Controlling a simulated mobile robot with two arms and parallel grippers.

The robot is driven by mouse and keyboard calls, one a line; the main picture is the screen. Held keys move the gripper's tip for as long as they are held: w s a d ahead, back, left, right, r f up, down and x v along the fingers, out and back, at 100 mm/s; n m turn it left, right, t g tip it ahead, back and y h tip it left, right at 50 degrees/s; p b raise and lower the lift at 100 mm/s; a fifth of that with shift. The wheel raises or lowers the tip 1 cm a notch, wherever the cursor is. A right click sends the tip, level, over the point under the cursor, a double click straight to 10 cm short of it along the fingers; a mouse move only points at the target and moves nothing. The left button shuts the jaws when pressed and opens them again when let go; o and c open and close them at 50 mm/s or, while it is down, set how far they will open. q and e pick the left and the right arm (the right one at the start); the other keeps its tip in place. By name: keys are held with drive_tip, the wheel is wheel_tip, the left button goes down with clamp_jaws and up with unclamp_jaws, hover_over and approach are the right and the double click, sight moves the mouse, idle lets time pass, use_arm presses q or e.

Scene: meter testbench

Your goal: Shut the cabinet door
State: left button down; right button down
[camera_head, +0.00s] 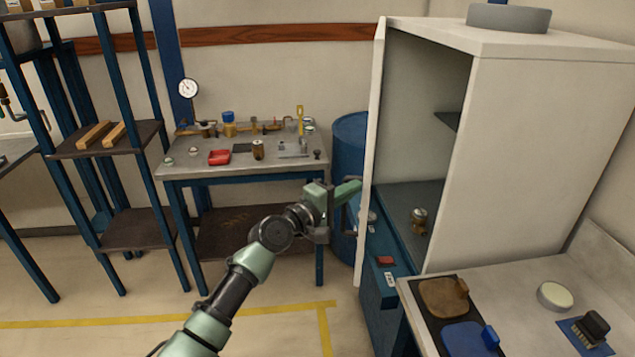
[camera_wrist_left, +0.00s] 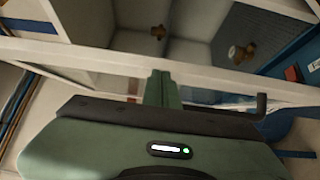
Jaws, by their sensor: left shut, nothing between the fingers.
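The tall white cabinet (camera_head: 535,140) stands at the right in the head view with its front open. Its white door (camera_head: 371,150) stands swung out and is seen nearly edge-on at the opening's left side. My left gripper (camera_head: 352,190) is shut and empty, with its fingertips at the door's left side, about mid-height. I cannot tell if they touch it. In the left wrist view the shut fingers (camera_wrist_left: 163,85) point at the door's white edge (camera_wrist_left: 100,56), and a dark bar handle (camera_wrist_left: 261,104) lies to their right. My right gripper is not in view.
A brass-coloured fitting (camera_head: 419,217) sits inside the cabinet. A blue drum (camera_head: 349,145) stands behind the door. A workbench (camera_head: 185,172) with gauges and fittings is at the back. A counter (camera_head: 520,310) with coloured pads is at the front right. Open floor lies left of my arm.

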use_arm(q)
drive_tip(key=s+d+p, duration=0.1)
drive_tip(key=d, duration=0.6)
drive_tip(key=shift+d, duration=0.3)
drive_tip(key=shift+a, duration=0.1)
